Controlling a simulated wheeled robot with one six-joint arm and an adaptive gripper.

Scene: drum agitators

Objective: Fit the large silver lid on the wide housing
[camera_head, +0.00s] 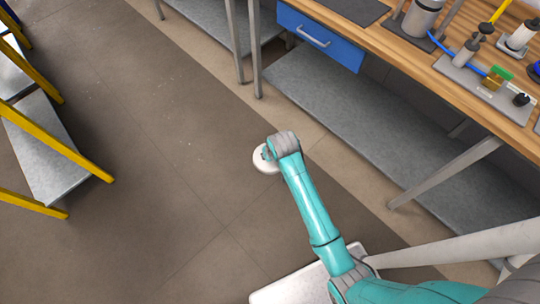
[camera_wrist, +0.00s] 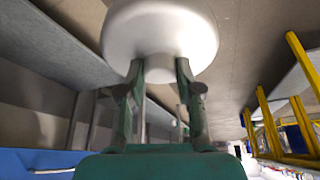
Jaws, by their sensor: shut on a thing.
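The large silver lid (camera_wrist: 160,30), a pale round disc, is held in my gripper (camera_wrist: 160,70). In the wrist view the two green fingers are shut on its near side, on a part hidden from view. In the head view the lid (camera_head: 264,161) shows pale beyond the end of my arm, over the open floor and away from the bench. My fingers are hidden there. A wide grey cylinder (camera_head: 421,20), seemingly the wide housing, stands on a dark plate on the bench at the upper right. Its top is cut off by the picture edge.
The wooden bench (camera_head: 400,45) has a blue drawer (camera_head: 320,37) and a grey lower shelf (camera_head: 370,125). A plate with small fittings (camera_head: 485,85) and a white-topped cylinder (camera_head: 521,36) stand on the bench. A yellow-framed rack (camera_head: 60,150) stands left. The floor between is clear.

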